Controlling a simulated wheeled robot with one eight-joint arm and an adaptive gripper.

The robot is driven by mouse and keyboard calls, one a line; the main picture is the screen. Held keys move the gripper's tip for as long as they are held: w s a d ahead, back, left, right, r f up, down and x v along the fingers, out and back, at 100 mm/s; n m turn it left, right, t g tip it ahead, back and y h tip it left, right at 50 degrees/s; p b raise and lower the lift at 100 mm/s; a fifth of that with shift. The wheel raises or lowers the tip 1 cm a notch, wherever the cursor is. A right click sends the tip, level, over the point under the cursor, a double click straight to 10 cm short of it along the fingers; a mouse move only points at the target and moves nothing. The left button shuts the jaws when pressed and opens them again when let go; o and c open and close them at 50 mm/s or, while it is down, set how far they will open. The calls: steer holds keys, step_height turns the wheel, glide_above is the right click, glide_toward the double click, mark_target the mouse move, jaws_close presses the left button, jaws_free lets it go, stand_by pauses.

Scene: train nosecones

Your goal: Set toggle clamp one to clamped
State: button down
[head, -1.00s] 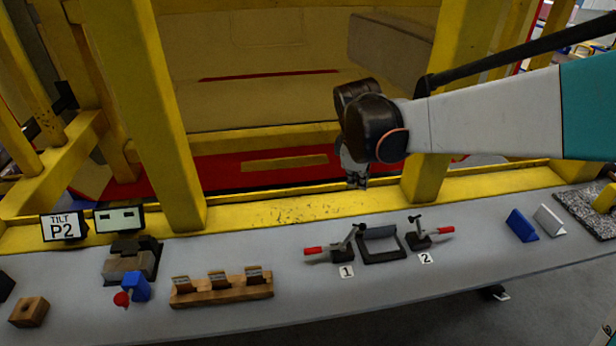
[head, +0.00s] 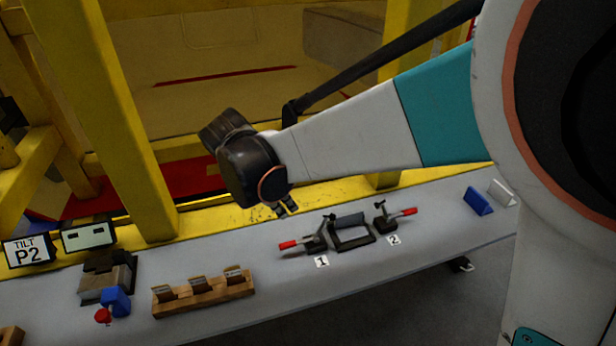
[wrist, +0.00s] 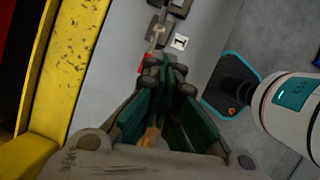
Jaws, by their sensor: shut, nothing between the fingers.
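Toggle clamp one (head: 315,243) stands on the grey bench behind the tag marked 1. Its red handle (head: 288,245) points left and lies low. In the wrist view, the red handle (wrist: 145,63) shows just beyond and left of my fingertips, partly hidden by them, with the clamp's metal body (wrist: 158,35) farther off. My gripper (head: 284,209) hangs above and behind the handle in the head view, mostly hidden by my wrist. In the wrist view its green-padded fingers (wrist: 165,70) are shut and empty. I cannot tell whether a finger touches the handle.
A black frame (head: 352,232) sits between clamp one and clamp two (head: 385,215), whose red handle points right. A wooden block with cards (head: 203,293) lies left. Blue and white wedges (head: 478,201) are at the right. A yellow post (head: 130,130) rises behind the bench.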

steer(key=b+x, duration=0.1)
steer(key=x, duration=0.3)
steer(key=d+b+x, duration=0.1)
steer(key=x, duration=0.3)
steer(key=w+b+x, duration=0.1)
steer(key=x, duration=0.3)
steer(key=shift+w+d+r, duration=0.15)
steer(key=shift+d+r, duration=0.1)
steer(key=shift+w+d+f, duration=0.2)
steer(key=shift+w+d, duration=0.05)
steer(key=shift+d, duration=0.25)
